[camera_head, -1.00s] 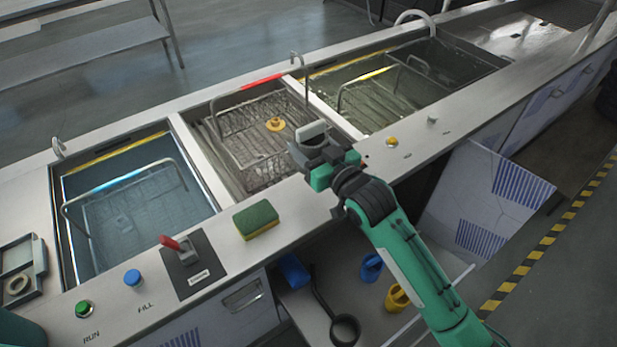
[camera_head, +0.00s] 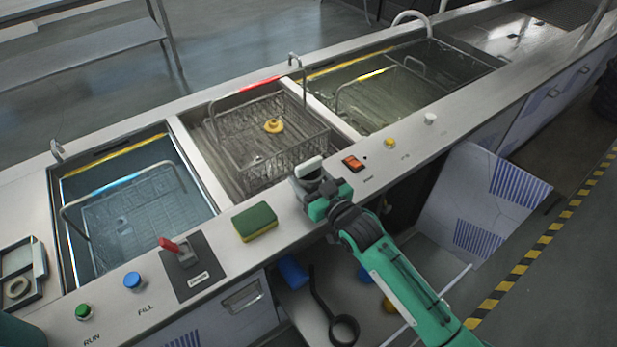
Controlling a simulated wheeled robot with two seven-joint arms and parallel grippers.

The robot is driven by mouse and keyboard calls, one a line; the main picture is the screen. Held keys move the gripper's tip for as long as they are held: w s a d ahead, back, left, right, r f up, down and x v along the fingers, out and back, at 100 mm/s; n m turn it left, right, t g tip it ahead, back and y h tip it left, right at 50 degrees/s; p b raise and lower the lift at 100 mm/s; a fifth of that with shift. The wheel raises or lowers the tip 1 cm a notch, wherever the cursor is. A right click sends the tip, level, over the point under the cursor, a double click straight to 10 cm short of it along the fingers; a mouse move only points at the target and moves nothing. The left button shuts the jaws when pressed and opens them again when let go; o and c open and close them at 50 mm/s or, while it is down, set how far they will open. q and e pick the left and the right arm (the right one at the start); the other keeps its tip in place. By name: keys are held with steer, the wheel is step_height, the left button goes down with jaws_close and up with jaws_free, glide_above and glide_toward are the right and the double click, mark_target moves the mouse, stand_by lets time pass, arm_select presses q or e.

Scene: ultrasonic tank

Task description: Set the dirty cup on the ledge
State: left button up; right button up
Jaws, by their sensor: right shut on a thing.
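My right gripper (camera_head: 318,188) is shut on a small pale thing (camera_head: 309,167), which looks like the cup. Only its whitish top shows above the dark jaws; the rest is hidden, and I cannot see dirt on it. The gripper is over the front ledge (camera_head: 285,233), just right of the sponge and by the near edge of the middle tank. I cannot tell whether the cup touches the ledge. My left gripper is not in view.
A green and yellow sponge (camera_head: 255,222) lies on the ledge to the left. An orange-red switch (camera_head: 353,163) is close right of the gripper. The middle tank (camera_head: 205,150) holds a wire basket with a yellow piece. A panel (camera_head: 490,200) hangs open below right.

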steer(key=shift+f, duration=0.2)
steer(key=o, duration=1.2)
steer(key=shift+c, duration=0.2)
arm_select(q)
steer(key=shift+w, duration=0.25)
arm_select(e)
steer(key=shift+r, duration=0.15)
steer(key=shift+s+d, duration=0.1)
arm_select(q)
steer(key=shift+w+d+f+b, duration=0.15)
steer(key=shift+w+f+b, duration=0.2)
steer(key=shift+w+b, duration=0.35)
arm_select(e)
steer(key=v, duration=1.1)
steer(key=shift+s+d, duration=0.2)
steer(key=shift+s, duration=0.1)
steer(key=shift+r, duration=0.1)
